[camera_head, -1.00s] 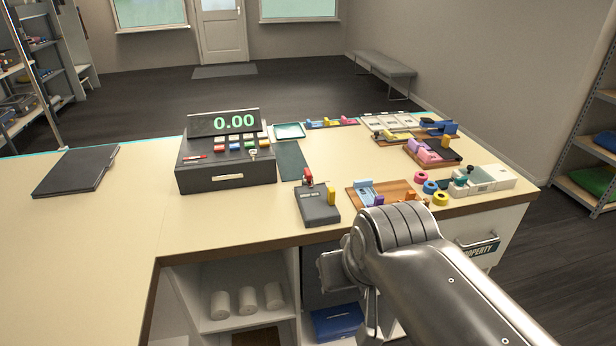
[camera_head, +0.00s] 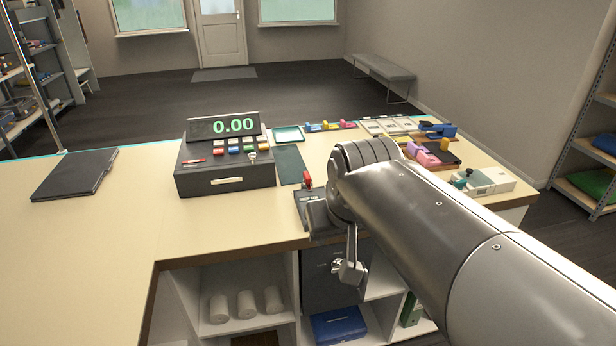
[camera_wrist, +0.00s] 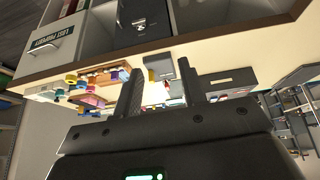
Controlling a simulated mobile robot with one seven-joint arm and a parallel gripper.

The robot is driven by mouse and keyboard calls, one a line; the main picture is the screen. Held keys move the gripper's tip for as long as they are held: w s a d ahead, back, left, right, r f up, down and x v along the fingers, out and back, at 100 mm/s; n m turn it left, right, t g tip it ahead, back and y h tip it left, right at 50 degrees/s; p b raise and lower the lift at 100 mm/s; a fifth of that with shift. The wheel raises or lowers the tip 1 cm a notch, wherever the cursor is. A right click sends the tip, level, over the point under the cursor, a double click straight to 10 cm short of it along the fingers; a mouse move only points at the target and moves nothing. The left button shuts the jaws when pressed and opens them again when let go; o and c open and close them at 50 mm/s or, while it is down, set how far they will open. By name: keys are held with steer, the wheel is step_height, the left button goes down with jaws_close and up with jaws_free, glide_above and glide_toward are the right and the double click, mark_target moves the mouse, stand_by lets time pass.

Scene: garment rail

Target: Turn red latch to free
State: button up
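In the head view a dark block (camera_head: 305,207) stands near the counter's front edge with an upright red latch (camera_head: 307,180) at its back left. My arm hides the block's right side. In the tilted wrist view, what looks like the same block (camera_wrist: 158,68) shows between and beyond my gripper's fingers; I cannot make out the latch clearly there. My gripper (camera_wrist: 160,80) is open, its two dark fingers apart with nothing held. It is apart from the block, and my arm hides its fingers in the head view.
A till (camera_head: 226,165) stands left of the block, with a dark mat (camera_head: 290,165) beside it. Pink and purple parts (camera_head: 425,153) and a white device (camera_head: 485,180) stand to the right. The counter (camera_head: 215,228) is clear in front of the till. Shelves lie below.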

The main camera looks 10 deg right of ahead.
steer(key=w+r, duration=0.2)
steer(key=w, duration=0.8)
steer(key=g, duration=0.1)
glide_above(308, 177)
steer(key=s, duration=0.5)
step_height(308, 177, down, 9)
steer(key=x, duration=1)
steer(key=shift+w+a+f, duration=0.15)
steer(key=shift+w, duration=0.25)
steer(key=shift+c, duration=0.4)
jaws_close()
